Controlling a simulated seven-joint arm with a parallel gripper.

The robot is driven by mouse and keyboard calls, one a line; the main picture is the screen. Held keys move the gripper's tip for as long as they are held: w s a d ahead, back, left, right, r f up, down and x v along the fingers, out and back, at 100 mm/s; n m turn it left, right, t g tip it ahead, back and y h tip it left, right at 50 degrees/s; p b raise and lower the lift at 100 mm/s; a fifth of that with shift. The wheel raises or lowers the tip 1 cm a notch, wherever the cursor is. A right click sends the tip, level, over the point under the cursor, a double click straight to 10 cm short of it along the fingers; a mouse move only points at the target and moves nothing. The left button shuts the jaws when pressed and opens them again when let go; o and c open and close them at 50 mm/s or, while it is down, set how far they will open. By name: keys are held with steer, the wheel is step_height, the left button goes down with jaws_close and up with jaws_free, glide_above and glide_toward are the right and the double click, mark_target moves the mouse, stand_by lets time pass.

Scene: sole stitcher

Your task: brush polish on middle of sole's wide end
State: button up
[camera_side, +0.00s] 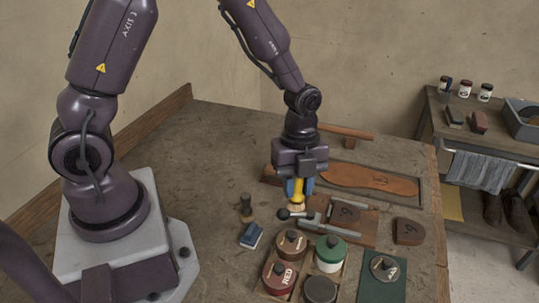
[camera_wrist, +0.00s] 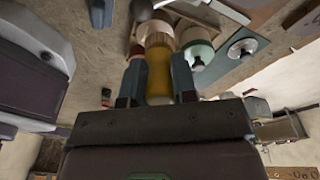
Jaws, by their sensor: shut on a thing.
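My gripper (camera_side: 298,187) is shut on a brush with a yellow handle (camera_side: 299,190), which points down over the bench with its pale bristles (camera_side: 297,207) lowest. In the wrist view the handle (camera_wrist: 158,78) sits between the two blue-grey fingers. The brown leather sole (camera_side: 372,180) lies flat in a shallow recessed board, behind and to the right of the brush, which is clear of it.

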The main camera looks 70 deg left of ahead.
steer(key=s+d+r+n+h, duration=0.1)
steer(key=s+d+n+h, duration=0.1)
steer(key=d, duration=1.2)
steer(key=shift+s+a+f, duration=0.1)
steer(key=shift+f, duration=1.4)
steer(key=shift+s+a+f, duration=0.1)
steer(key=shift+f, duration=1.4)
steer(key=shift+w+f, duration=0.1)
steer(key=shift+f, duration=0.5)
step_height(320, 180, up, 7)
steer(key=shift+n, duration=0.3)
